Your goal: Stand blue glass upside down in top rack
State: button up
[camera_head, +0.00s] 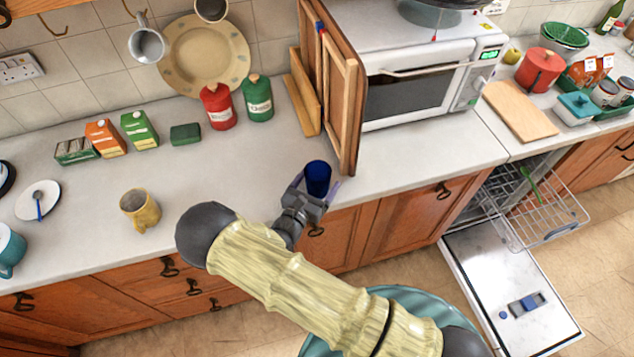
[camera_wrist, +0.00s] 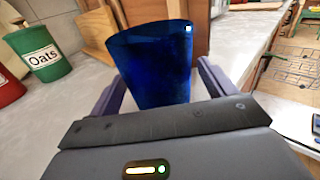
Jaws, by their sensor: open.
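The blue glass (camera_head: 318,178) stands upright on the counter near its front edge, by the foot of the open wooden cupboard door. My gripper (camera_head: 316,190) is open at the glass, with a finger on either side of it. In the wrist view the blue glass (camera_wrist: 155,65) fills the space between the two open fingers (camera_wrist: 160,90); whether they touch it I cannot tell, and its base is hidden behind my gripper's body. The dishwasher's top rack (camera_head: 545,215) is pulled out at the right, with a green item (camera_head: 530,183) in it.
The dishwasher door (camera_head: 510,290) lies open below the rack. The wooden cupboard door (camera_head: 340,95) stands close behind the glass, beside the microwave (camera_head: 415,85). A yellow mug (camera_head: 140,208) is at the left. The counter (camera_head: 240,165) left of the glass is clear.

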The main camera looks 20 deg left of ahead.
jog(key=b+v, duration=0.5)
jog(key=v, duration=1.2)
jog(key=shift+s+a, duration=0.15)
jog(key=shift+s, duration=0.15)
jog(key=shift+w+r, duration=0.1)
